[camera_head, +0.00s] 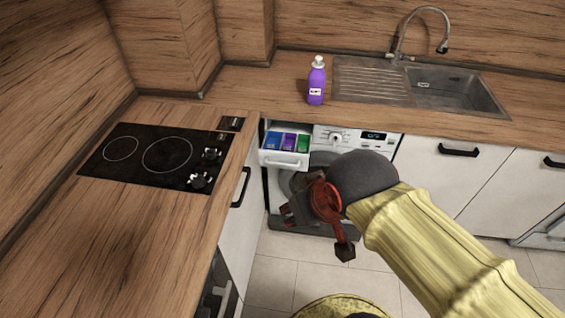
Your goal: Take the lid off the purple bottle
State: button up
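The purple bottle (316,84) stands upright on the wooden counter, left of the sink's drainboard. Its white lid (318,62) is on top of it. My gripper (312,233) is in front of the washing machine, below and in front of the bottle, and well apart from it. Its dark finger parts are spread apart and it looks open. I see nothing held between them.
The washing machine (351,139) has its detergent drawer (283,158) pulled out under the counter, near my gripper. A sink (447,86) with a tall faucet (404,40) is right of the bottle. A black cooktop (150,155) lies on the left counter. The counter around the bottle is clear.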

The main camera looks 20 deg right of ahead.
aim_at(318, 64)
jog(key=i+l, duration=1.3)
jog(key=l, duration=0.15)
